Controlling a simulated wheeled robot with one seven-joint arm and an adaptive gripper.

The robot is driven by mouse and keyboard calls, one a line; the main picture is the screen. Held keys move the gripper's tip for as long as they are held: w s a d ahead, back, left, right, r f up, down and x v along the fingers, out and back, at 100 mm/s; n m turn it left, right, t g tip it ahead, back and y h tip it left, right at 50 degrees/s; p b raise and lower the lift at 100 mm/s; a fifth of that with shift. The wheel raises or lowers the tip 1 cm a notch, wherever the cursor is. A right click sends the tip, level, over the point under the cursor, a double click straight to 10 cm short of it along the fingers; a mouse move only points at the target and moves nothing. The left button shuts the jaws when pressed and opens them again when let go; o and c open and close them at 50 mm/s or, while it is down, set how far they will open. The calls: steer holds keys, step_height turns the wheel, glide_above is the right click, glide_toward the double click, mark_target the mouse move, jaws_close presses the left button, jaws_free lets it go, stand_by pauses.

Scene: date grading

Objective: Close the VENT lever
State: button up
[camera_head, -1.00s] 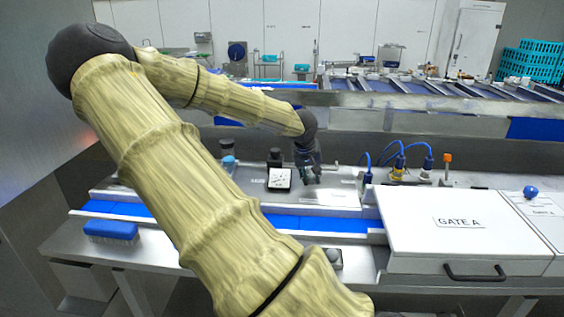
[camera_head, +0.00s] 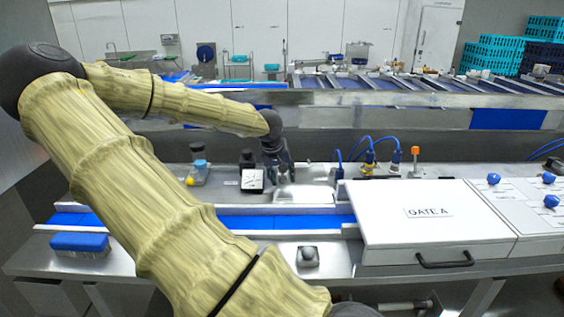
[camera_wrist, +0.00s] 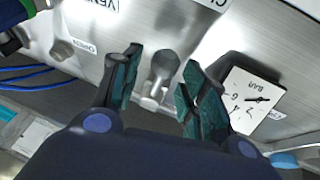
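The VENT lever (camera_wrist: 163,68) shows in the wrist view as a grey rounded knob on a short stem, on a brushed metal panel. A VENT label (camera_wrist: 103,4) is at the top edge, with an OPEN label (camera_wrist: 84,46) to the left and a cut-off label starting with C (camera_wrist: 216,4) to the right. My gripper (camera_head: 281,172) is open. Its two fingers stand on either side of the knob in the wrist view, with visible gaps; I see no contact. In the head view the lever cannot be made out behind my gripper.
A pressure gauge (camera_wrist: 249,100) stands close to the right finger in the wrist view; it also shows in the head view (camera_head: 252,179). Blue-cabled fittings (camera_head: 368,160) and the white GATE A cover (camera_head: 430,225) are to the right. A blue brush (camera_head: 80,243) lies at left.

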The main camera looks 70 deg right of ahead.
steer(key=v, duration=1.2)
stand_by(0.3)
